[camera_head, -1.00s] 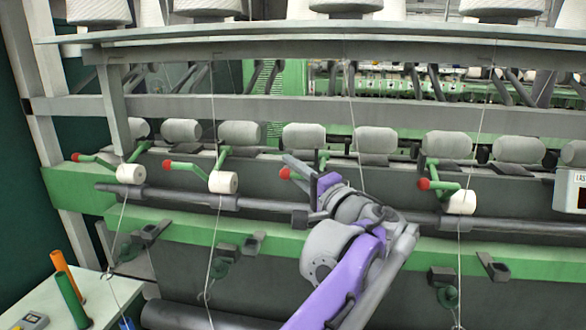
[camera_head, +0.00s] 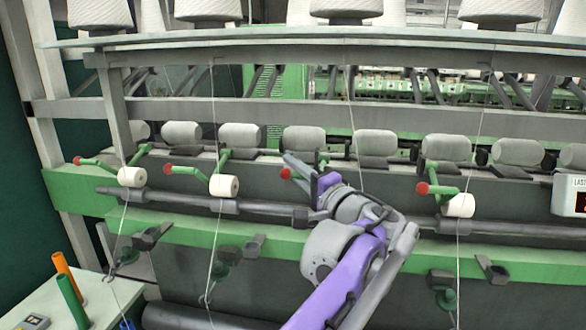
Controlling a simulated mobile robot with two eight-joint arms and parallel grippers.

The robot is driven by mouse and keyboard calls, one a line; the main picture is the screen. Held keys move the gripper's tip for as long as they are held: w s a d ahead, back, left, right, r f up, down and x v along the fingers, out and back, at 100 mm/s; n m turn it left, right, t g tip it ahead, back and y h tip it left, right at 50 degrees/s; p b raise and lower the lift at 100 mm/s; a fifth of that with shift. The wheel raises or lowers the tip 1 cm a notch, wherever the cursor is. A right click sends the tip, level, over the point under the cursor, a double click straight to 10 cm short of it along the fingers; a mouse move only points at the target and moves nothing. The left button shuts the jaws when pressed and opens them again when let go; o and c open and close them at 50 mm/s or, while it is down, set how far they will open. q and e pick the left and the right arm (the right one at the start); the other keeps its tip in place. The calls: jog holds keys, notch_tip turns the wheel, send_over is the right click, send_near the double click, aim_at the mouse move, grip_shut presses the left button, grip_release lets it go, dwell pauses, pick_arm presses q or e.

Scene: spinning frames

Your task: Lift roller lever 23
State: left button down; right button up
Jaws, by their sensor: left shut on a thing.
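A roller lever with a red ball knob (camera_head: 287,173) sits at the middle of the green rail. My left gripper (camera_head: 299,172) is at this lever and shut on it, just right of the knob. My gripper and purple-grey arm hide most of the lever arm and any roller on it. The label number of the lever cannot be read. My right gripper is out of view.
Similar levers with red knobs and white rollers stand to the left (camera_head: 224,185) and right (camera_head: 460,205). A grey rod (camera_head: 270,207) runs behind my gripper. Thin threads hang down nearby. Orange and green tubes (camera_head: 66,290) stand on a table at lower left.

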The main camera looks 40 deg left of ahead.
pick_arm(q)
jog(key=w+a+r+m+h+p, duration=0.3)
jog(key=w+r+p, duration=0.3)
jog(key=r, duration=0.3)
jog(key=shift+a+r+g, duration=0.2)
jog(key=shift+r+g, duration=0.15)
jog(key=shift+g, duration=0.05)
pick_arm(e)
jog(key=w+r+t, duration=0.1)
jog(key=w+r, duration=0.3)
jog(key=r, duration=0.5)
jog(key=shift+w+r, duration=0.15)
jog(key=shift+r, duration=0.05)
pick_arm(q)
jog(key=shift+w, duration=0.1)
jog(key=c, duration=1.2)
grip_release()
jog(key=o, duration=0.4)
jog(key=shift+w+a+f, duration=0.1)
jog(key=shift+w, duration=0.1)
jog(key=shift+c, duration=0.2)
jog(key=shift+s, duration=0.1)
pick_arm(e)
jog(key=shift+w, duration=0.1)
